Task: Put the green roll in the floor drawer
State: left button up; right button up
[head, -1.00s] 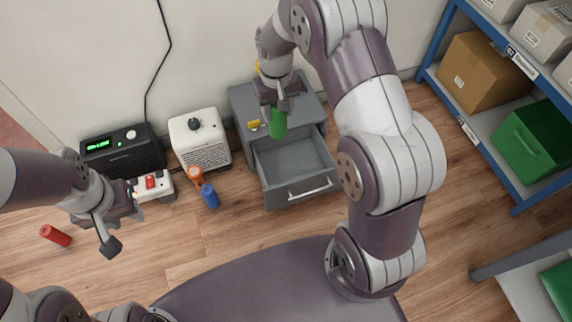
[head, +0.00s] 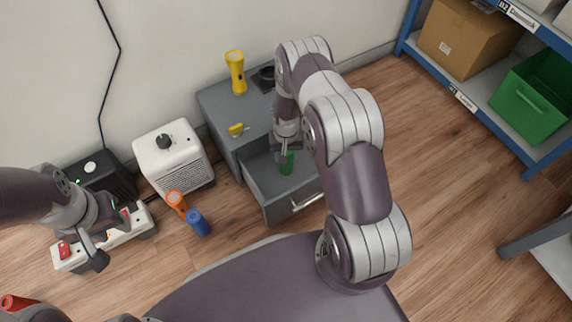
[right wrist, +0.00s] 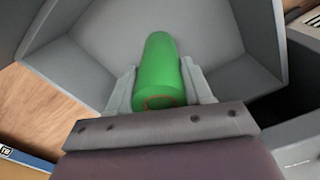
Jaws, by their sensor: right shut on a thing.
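The green roll (head: 286,163) is in my right gripper (head: 284,153), inside the opening of the pulled-out floor drawer (head: 262,199). In the right wrist view the green roll (right wrist: 160,72) lies between the two fingers of the right gripper (right wrist: 160,88), which touch its sides, with the grey drawer walls around it. I cannot tell whether the roll touches the drawer floor. My right arm hides part of the drawer and its cabinet. My left gripper (head: 92,252) hangs at the left above a white power strip, its fingers apart and empty.
A yellow flashlight (head: 236,72) stands on the grey cabinet (head: 215,100). A white heater (head: 172,158), an orange roll (head: 176,202) and a blue roll (head: 198,222) are left of the drawer. A red roll (head: 17,303) lies at the lower left. A blue shelf (head: 470,105) stands at right.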

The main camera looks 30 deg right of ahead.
notch_tip(320, 180, down, 3)
jog(key=shift+f+b, duration=0.1)
jog(key=shift+b, duration=0.65)
jog(key=shift+r, duration=0.2)
jog(key=shift+c, duration=0.5)
jog(key=shift+f, duration=0.25)
jog(key=o, duration=1.3)
jog(key=shift+r, duration=0.1)
notch_tip(320, 180, up, 12)
jog(key=p, duration=0.8)
notch_tip(320, 180, up, 10)
jog(key=a+n, duration=0.1)
jog(key=a, duration=0.1)
jog(key=s+a+r+n, duration=0.1)
jog(key=s+a+r, duration=0.1)
jog(key=s+r, duration=0.3)
jog(key=s+a+r+n+t, duration=0.1)
jog(key=s+r, duration=0.4)
jog(key=r, duration=0.1)
jog(key=s+a+r+n, duration=0.1)
jog(key=s+a+r, duration=0.1)
jog(key=s+r, duration=0.3)
jog(key=shift+s+a+r, duration=0.3)
jog(key=shift+r, duration=0.05)
